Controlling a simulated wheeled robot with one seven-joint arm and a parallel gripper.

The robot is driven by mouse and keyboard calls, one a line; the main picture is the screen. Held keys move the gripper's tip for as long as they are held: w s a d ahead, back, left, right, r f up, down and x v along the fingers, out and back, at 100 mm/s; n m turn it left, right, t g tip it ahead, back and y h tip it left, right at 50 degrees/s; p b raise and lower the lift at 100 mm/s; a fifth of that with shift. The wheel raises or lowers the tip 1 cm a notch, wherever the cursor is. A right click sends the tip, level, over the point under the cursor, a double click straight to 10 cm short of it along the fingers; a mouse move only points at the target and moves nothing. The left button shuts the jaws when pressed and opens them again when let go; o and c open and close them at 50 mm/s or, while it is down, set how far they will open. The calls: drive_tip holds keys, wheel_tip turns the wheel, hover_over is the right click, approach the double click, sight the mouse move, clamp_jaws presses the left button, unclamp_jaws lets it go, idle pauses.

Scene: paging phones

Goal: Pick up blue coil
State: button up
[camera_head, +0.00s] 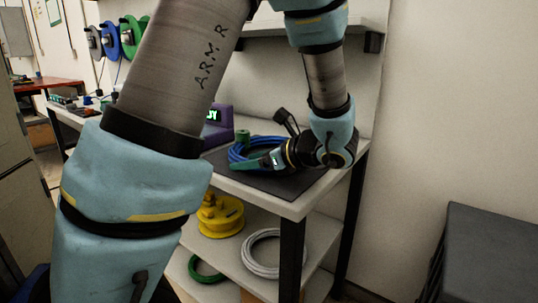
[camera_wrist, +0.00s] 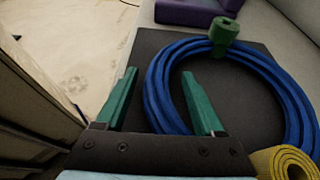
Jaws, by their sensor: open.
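The blue coil (camera_wrist: 157,90) lies on a dark mat (camera_wrist: 250,85) on the bench top. It also shows in the head view (camera_head: 238,152), partly hidden by my gripper. My gripper (camera_wrist: 160,75) is open, with its two green fingers apart. In the wrist view the coil's left side appears between the fingers, and the right finger appears over the inside of the ring. I cannot tell the height of the fingertips above the mat. In the head view my gripper (camera_head: 255,165) is at the coil's near side.
A green piece (camera_wrist: 224,32) sits at the coil's far edge. A purple object (camera_head: 219,124) stands behind, and a yellow roll (camera_wrist: 285,163) is at the lower right. The shelf below holds a yellow spool (camera_head: 221,215), a white coil (camera_head: 247,252) and a green coil (camera_head: 194,272).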

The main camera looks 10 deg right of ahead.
drive_tip(key=shift+w+a+f, duration=0.15)
drive_tip(key=shift+w+a, duration=0.1)
drive_tip(key=shift+a, duration=0.05)
drive_tip(key=shift+c, duration=0.2)
drive_tip(key=shift+s+f, duration=0.1)
clamp_jaws()
idle(0.4)
